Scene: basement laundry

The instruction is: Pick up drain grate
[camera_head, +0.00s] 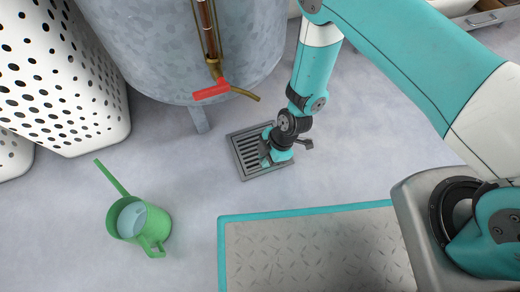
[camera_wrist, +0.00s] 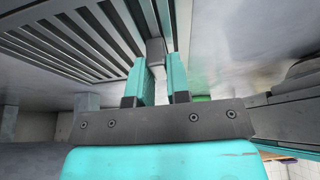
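The drain grate (camera_head: 246,165) is a dark grey slotted square lying on the floor below the metal tank. My gripper (camera_head: 268,160) is down over its right half and hides part of it. In the wrist view the grate's slats (camera_wrist: 75,40) fill the upper left. The two teal fingers of my gripper (camera_wrist: 158,75) stand close together, with a small grey raised piece of the grate (camera_wrist: 155,50) filling the narrow gap between them. My gripper looks shut on this piece. The grate seems to lie at floor level.
A galvanized tank (camera_head: 150,45) with a red-handled tap (camera_head: 212,91) stands just behind the grate, one leg (camera_head: 200,120) close by. A green watering can (camera_head: 155,225) is at left. A white perforated basket (camera_head: 75,110) stands at far left. A teal-edged metal plate (camera_head: 310,255) lies in front.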

